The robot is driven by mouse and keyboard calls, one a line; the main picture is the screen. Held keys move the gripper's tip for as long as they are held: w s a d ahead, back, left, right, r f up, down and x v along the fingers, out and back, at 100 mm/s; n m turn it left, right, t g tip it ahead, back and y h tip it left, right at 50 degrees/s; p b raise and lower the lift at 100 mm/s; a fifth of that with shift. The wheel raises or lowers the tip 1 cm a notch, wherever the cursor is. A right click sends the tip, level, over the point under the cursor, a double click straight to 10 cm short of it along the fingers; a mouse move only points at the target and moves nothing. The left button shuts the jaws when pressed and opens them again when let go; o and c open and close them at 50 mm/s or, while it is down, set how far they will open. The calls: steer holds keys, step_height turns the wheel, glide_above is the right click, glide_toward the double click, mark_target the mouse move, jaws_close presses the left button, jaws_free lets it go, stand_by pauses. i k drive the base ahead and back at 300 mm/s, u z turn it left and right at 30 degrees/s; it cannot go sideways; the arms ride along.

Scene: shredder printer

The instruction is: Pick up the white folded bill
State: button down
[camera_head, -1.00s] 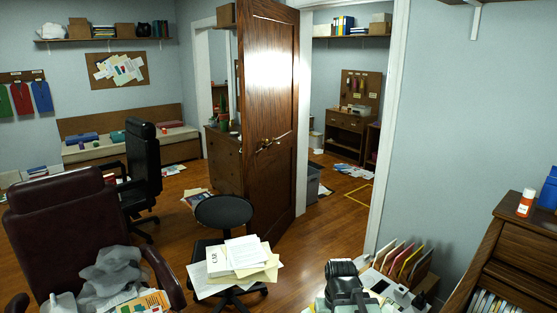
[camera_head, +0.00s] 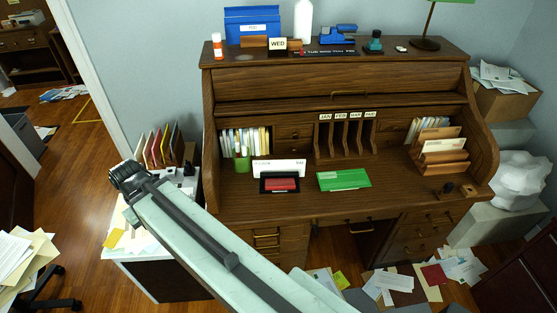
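A white paper (camera_head: 279,168) with print along its front, which looks like the folded bill, is on the writing surface of the brown roll-top desk (camera_head: 350,203). It is just behind a black tray with a red pad (camera_head: 280,185). A green slip (camera_head: 343,180) lies to its right. My arm reaches up from the bottom middle toward the left. My gripper (camera_head: 124,178) is at its far end, left of the desk and well apart from the paper, over or near a white side cabinet. The fingers are too small and dark to tell open from shut.
Pigeonholes (camera_head: 345,138) stand behind the paper, and a wooden letter sorter (camera_head: 442,155) stands at the right. A green cup (camera_head: 242,160) is left of the paper. File folders (camera_head: 162,145) stand beside my gripper. Papers (camera_head: 390,285) litter the floor below.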

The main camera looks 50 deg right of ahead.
mark_target(282, 165)
steer(key=z, duration=1.3)
steer(key=k, duration=0.25)
steer(key=z, duration=0.15)
